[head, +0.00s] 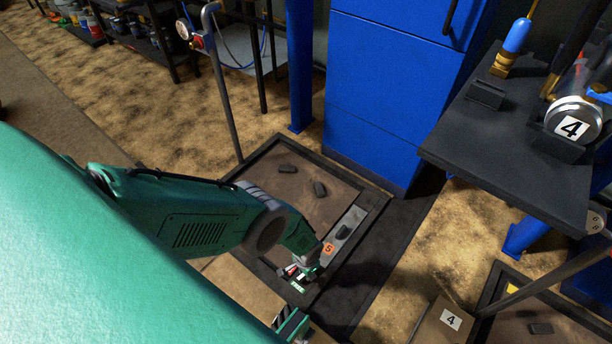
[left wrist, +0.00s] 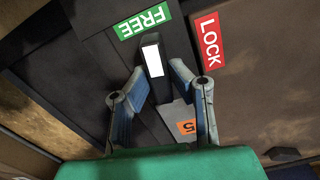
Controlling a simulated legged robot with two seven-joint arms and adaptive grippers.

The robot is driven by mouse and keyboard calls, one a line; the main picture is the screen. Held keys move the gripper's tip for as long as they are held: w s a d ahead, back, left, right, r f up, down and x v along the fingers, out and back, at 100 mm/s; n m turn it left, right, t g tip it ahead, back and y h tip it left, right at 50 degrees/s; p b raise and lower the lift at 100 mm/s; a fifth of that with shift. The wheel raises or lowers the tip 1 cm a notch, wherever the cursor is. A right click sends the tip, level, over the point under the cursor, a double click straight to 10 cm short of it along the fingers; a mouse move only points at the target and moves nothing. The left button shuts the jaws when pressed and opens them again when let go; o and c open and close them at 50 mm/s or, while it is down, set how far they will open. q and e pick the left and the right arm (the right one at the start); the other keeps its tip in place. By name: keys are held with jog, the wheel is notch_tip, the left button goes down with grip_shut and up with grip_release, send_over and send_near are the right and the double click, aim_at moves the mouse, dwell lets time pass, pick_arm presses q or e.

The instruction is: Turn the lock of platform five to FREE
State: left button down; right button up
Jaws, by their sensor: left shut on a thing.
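Platform five (head: 280,205) is a brown floor plate in a dark frame, with an orange 5 label (head: 328,248). The label also shows in the left wrist view (left wrist: 187,127). Its lock handle (left wrist: 153,58) is a dark upright bar with a white face. The green FREE label (left wrist: 143,22) is just beyond it and the red LOCK label (left wrist: 210,42) is to its right. The handle sits closer to FREE. My left gripper (left wrist: 157,77) is shut on the handle, one finger on each side. In the head view, my left gripper (head: 305,272) partly covers the lock.
A blue cabinet (head: 390,90) stands behind the platform. A gauge post (head: 224,95) rises at its back left. Another platform (head: 545,325) is at the lower right.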

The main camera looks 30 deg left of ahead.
pick_arm(q)
jog(key=shift+w+d+r+n, duration=0.1)
jog(key=shift+w+n, duration=0.1)
jog(key=shift+n, duration=0.7)
jog(key=c, duration=1.5)
grip_release()
jog(key=shift+s, duration=0.1)
jog(key=shift+r, duration=5.9)
